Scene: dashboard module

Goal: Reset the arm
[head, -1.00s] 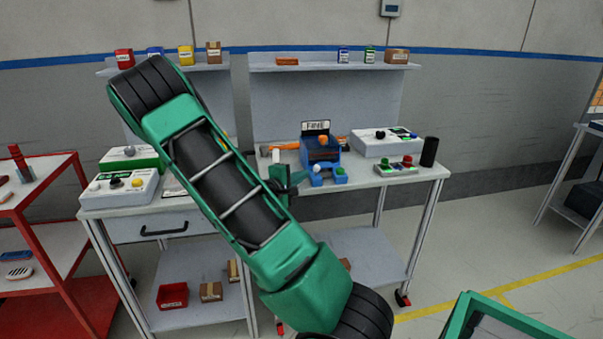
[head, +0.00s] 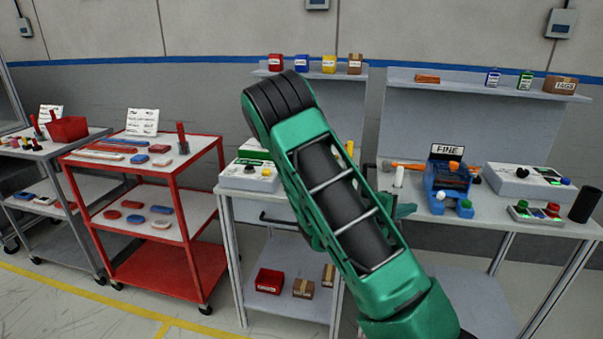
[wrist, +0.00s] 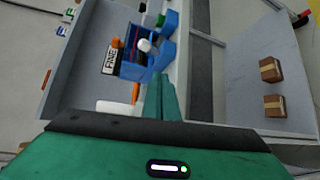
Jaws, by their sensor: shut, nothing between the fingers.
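My green and black arm crosses the middle of the head view, in front of the workbench. My gripper (head: 403,211) shows small and partly hidden behind the arm, near the bench's front edge and left of the blue fixture (head: 447,190). In the wrist view my gripper (wrist: 160,95) has its green fingers together, with nothing between them. The blue fixture (wrist: 140,50) with a "FINE" sign lies just beyond the fingertips there. I cannot tell whether the fingers touch anything.
The workbench (head: 480,229) holds a grey control box (head: 520,183), a button panel (head: 534,212) and a black cylinder (head: 585,204). A red cart (head: 160,262) with small parts stands left. Open floor lies in front of the cart.

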